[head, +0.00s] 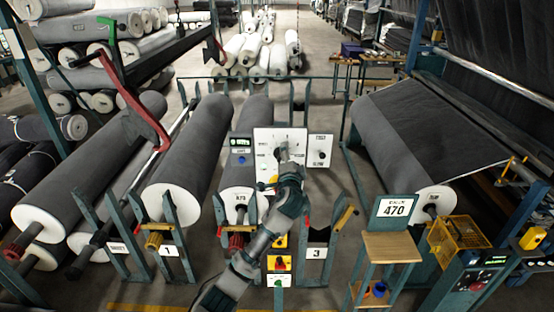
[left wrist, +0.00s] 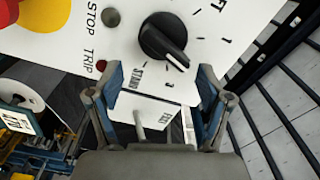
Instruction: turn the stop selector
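A black round selector knob (left wrist: 165,38) with a white pointer line sits on a white panel, tick marks and lettering around it. In the left wrist view its pointer aims down and to the right. The white panel (head: 265,140) stands in the middle of the head view. My left gripper (head: 284,157) is in front of the panel and hides part of its middle. In the left wrist view my left gripper (left wrist: 160,82) has its two blue-padded fingers apart, the knob just beyond their tips and not between them. My right gripper is not in view.
A white plate with a metal rod (left wrist: 140,125) shows between the fingers. Large grey rolls (head: 190,150) lie left; a wooden stand (head: 390,247) is right.

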